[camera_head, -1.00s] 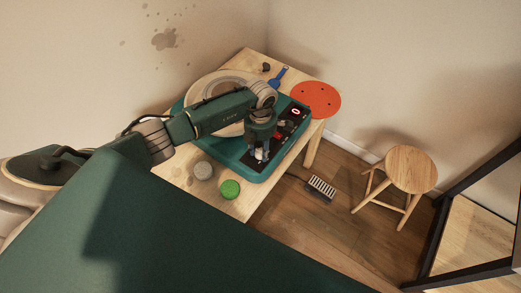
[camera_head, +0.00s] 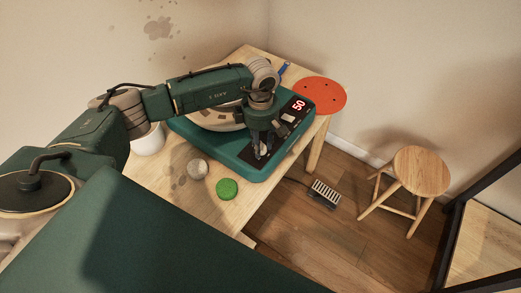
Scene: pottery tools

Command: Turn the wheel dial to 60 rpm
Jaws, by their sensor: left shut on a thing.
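The teal pottery wheel (camera_head: 245,166) stands on a wooden table, its pale round wheel head partly hidden behind my arm. Its black control panel runs along the right side, with a red lit display (camera_head: 299,104) that appears to read 50. My left gripper (camera_head: 262,152) points down at the near end of the panel and is shut on the dial. The dial itself is mostly hidden between the fingers, so its pointer cannot be read. My right gripper is out of view.
A green round item (camera_head: 227,188) and a grey one (camera_head: 197,169) lie on the table's near part. A white container (camera_head: 149,140) stands at the left under my arm. An orange disc (camera_head: 320,94), a stool (camera_head: 421,172) and a floor pedal (camera_head: 325,194) are to the right.

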